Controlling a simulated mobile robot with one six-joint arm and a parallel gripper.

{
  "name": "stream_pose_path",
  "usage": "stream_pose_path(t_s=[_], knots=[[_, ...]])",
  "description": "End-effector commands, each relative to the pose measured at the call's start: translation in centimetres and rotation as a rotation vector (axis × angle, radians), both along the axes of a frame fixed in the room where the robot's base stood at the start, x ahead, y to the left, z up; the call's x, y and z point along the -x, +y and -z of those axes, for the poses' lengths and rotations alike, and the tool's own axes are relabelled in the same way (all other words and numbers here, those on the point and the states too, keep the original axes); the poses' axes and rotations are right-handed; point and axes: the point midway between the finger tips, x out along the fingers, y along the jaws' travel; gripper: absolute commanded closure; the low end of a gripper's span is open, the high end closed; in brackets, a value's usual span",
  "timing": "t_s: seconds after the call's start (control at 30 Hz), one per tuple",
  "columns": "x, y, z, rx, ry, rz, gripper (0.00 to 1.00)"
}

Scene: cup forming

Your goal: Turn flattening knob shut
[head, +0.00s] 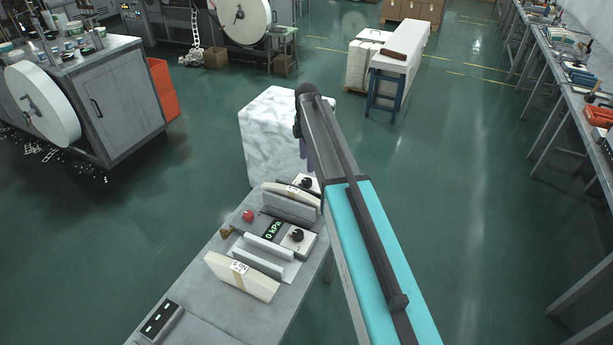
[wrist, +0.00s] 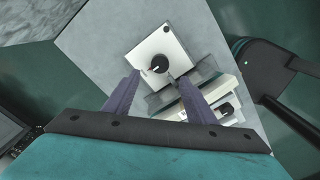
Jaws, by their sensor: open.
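Two black knobs sit on white plates on the grey bench. The near knob (head: 298,236) is beside the 0 kPa display (head: 271,230); a second knob shows in the wrist view (wrist: 227,108). I cannot read which is the flattening knob. My gripper (head: 308,168) is open above the far knob. In the wrist view its purple fingertips (wrist: 155,76) lie either side of that knob, and contact cannot be told.
Cream paper stacks (head: 242,277) and grey plates (head: 262,254) stand upright around the knobs. A red button (head: 248,215) is left of the display. A white wrapped block (head: 272,130) stands beyond the bench.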

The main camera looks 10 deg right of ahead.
Motion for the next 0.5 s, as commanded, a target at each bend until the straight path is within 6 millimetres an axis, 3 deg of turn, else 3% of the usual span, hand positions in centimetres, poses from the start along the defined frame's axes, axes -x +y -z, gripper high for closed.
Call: stream_pose_path(t_s=[0.5], knots=[[0.0, 0.2, 5.4, 0.000, 0.002, -0.002, 0.49]])
